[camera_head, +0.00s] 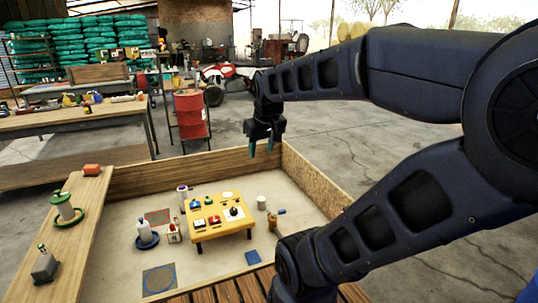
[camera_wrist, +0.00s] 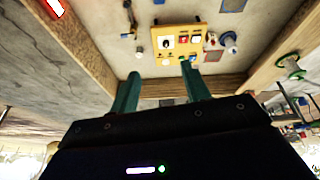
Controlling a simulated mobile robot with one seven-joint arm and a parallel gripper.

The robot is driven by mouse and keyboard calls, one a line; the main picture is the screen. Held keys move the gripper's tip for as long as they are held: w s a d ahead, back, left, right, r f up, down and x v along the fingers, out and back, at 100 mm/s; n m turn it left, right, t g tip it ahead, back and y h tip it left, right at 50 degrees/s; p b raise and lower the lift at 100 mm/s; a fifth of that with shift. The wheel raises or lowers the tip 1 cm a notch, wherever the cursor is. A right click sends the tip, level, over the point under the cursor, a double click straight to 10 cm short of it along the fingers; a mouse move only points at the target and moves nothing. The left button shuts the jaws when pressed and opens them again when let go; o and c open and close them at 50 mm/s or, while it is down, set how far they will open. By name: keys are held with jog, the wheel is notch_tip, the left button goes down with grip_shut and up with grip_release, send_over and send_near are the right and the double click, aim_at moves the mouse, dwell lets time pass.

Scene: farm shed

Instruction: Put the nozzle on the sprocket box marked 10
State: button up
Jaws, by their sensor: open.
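A low yellow table (camera_head: 222,229) stands in the wooden-walled pen and shows upside down in the wrist view (camera_wrist: 179,55). The number 10 is not readable on any box.
A white feeder with a blue base (camera_head: 146,236) and a white cylinder (camera_head: 183,196) stand left of the table. A white cup (camera_head: 262,203) and a small wooden object (camera_head: 273,221) stand right. Wooden walls (camera_head: 200,168) bound the pen.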

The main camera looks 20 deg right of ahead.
jog(key=shift+s+d+f+m, duration=0.15)
jog(key=shift+s+m, duration=0.1)
jog(key=shift+s, duration=0.4)
jog(key=shift+s+d+f+m, duration=0.15)
jog(key=shift+s+m, duration=0.15)
jog(key=shift+s, duration=0.3)
jog(key=shift+s+d+f+m, duration=0.15)
jog(key=shift+s+m, duration=0.1)
jog(key=shift+s, duration=0.4)
